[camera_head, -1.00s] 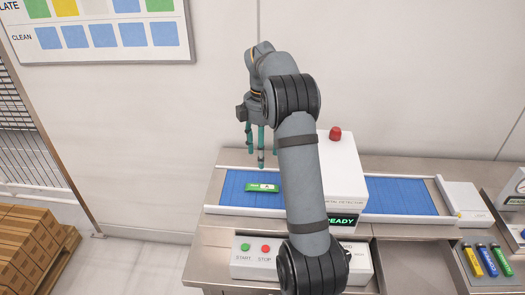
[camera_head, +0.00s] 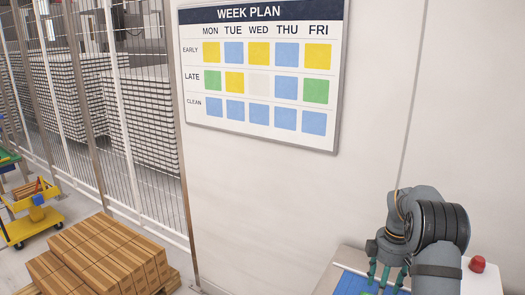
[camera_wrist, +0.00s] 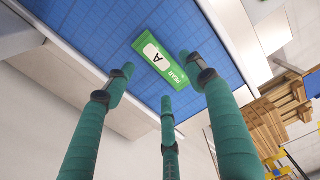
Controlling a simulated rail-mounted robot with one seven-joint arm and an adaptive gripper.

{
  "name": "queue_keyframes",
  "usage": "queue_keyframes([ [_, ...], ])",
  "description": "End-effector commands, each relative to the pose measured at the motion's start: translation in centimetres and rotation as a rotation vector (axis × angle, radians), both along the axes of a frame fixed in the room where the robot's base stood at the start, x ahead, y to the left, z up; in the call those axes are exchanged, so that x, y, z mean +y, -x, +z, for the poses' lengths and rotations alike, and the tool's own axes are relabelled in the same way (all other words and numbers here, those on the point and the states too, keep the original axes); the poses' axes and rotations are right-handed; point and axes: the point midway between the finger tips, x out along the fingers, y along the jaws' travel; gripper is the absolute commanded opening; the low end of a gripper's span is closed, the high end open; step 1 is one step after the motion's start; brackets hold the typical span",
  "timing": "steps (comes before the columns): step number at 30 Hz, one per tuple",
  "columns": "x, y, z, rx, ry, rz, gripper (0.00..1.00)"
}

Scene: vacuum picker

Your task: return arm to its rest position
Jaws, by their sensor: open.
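My arm (camera_head: 440,225) is bent over at the lower right of the head view. My gripper (camera_head: 387,277) hangs from it with its teal fingers pointing down, cut off by the frame's bottom edge. In the wrist view my gripper (camera_wrist: 158,76) has three fingers spread apart with nothing between them. A green packet (camera_wrist: 172,72) with a white label, marked "PEAR" and "A", lies on the blue conveyor belt (camera_wrist: 100,35) beyond the fingertips.
The red light (camera_head: 477,263) tops the white machine at the right. A week plan board (camera_head: 262,131) hangs on the wall. Stacked brown boxes (camera_head: 100,250), a yellow cart (camera_head: 30,225) and a mesh fence (camera_head: 135,120) stand at the left.

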Motion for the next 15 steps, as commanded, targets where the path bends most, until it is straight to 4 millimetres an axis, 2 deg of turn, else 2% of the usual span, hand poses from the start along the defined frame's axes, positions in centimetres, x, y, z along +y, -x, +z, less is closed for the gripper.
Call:
queue_keyframes([
  [6,0.0,0.0,1.9,0.001,-0.001,0.000,0.55],
  [15,0.0,0.0,2.2,0.001,0.000,0.001,0.55],
])
